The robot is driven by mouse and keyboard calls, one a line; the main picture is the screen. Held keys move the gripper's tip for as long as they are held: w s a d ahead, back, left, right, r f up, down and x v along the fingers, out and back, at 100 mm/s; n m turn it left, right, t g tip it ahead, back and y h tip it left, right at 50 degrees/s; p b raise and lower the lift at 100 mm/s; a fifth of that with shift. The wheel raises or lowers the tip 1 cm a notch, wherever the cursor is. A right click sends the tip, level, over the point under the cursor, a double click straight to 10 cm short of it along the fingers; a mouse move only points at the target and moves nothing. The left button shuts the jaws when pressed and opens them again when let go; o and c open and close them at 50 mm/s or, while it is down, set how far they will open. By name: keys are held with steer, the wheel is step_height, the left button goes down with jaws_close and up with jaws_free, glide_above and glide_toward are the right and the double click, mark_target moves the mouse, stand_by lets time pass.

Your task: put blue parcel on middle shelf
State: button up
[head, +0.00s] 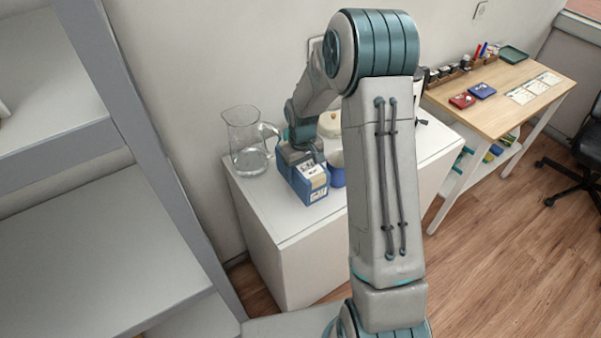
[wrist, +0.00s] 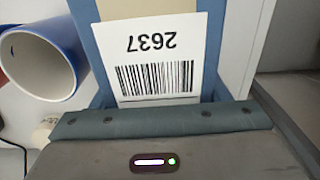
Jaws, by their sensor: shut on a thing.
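The blue parcel (head: 289,171) is a small box with a white label, at the white cabinet in the head view. My gripper (head: 297,155) is shut on it from above. In the wrist view the parcel (wrist: 210,60) fills the middle, its barcode label reading 2637 upside down, right against the gripper (wrist: 165,122). I cannot tell whether the parcel touches the cabinet top. The grey shelf unit stands at the left of the head view, with an upper board (head: 45,85) and a wide lower board (head: 90,260). The visible part of the wide board is bare.
A glass jug (head: 245,140) stands left of the parcel on the white cabinet (head: 285,220). A blue cup (head: 337,172) stands close on its right; it also shows in the wrist view (wrist: 70,40). A wooden desk (head: 500,90) is at right. The shelf post (head: 150,150) lies between cabinet and shelves.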

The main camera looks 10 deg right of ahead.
step_height(320, 180, down, 2)
steer(key=shift+f+p, duration=0.2)
steer(key=shift+p, duration=0.15)
steer(key=shift+w+a+f, duration=0.15)
steer(key=shift+w+f, duration=0.1)
steer(key=shift+w, duration=0.15)
steer(key=shift+f, duration=0.2)
steer(key=o, duration=1)
steer(key=shift+f, duration=0.1)
steer(key=o, duration=0.3)
steer(key=shift+o, duration=0.2)
steer(key=shift+r, duration=0.2)
